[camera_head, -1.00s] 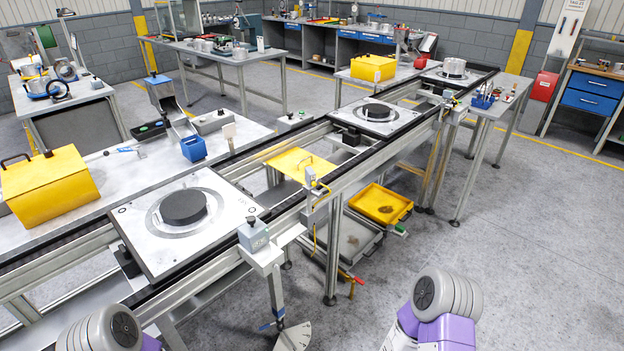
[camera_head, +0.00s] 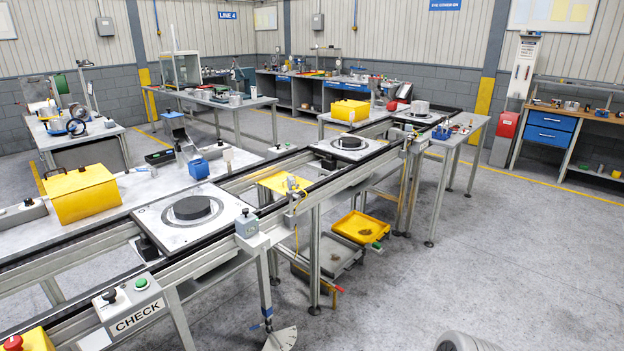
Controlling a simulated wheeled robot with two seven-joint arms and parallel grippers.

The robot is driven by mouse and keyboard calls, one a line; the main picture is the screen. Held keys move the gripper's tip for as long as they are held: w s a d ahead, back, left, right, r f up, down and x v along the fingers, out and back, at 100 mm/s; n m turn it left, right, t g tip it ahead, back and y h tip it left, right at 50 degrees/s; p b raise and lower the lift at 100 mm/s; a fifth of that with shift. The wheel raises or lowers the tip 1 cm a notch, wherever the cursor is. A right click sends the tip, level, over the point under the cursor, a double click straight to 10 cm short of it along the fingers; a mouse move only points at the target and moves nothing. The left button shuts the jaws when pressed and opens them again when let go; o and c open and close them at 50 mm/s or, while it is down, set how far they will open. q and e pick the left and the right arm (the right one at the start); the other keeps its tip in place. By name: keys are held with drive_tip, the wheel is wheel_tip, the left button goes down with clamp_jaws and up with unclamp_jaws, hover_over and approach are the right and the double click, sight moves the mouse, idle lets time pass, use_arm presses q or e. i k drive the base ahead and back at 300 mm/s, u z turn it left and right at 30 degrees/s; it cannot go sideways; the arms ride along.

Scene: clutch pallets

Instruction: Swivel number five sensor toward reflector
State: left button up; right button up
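No number five is readable on any sensor, so I cannot tell which one is meant. A small sensor-like device on a bracket (camera_head: 292,198) stands on the near conveyor rail beside a yellow plate (camera_head: 284,182). A similar device (camera_head: 408,141) stands farther along the same rail. Neither gripper is in view. Only a grey rounded part, likely of my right arm, shows at the bottom edge.
The conveyor (camera_head: 340,185) runs from lower left to upper right and carries pallets with round parts, one being the near pallet (camera_head: 165,232). A CHECK button box (camera_head: 131,305) sits at its near end. Yellow and grey trays (camera_head: 361,227) lie below. The floor at right is clear.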

sight(291, 181)
drive_tip(key=z, duration=0.65)
drive_tip(key=i, duration=2.2)
drive_tip(key=u, duration=0.9)
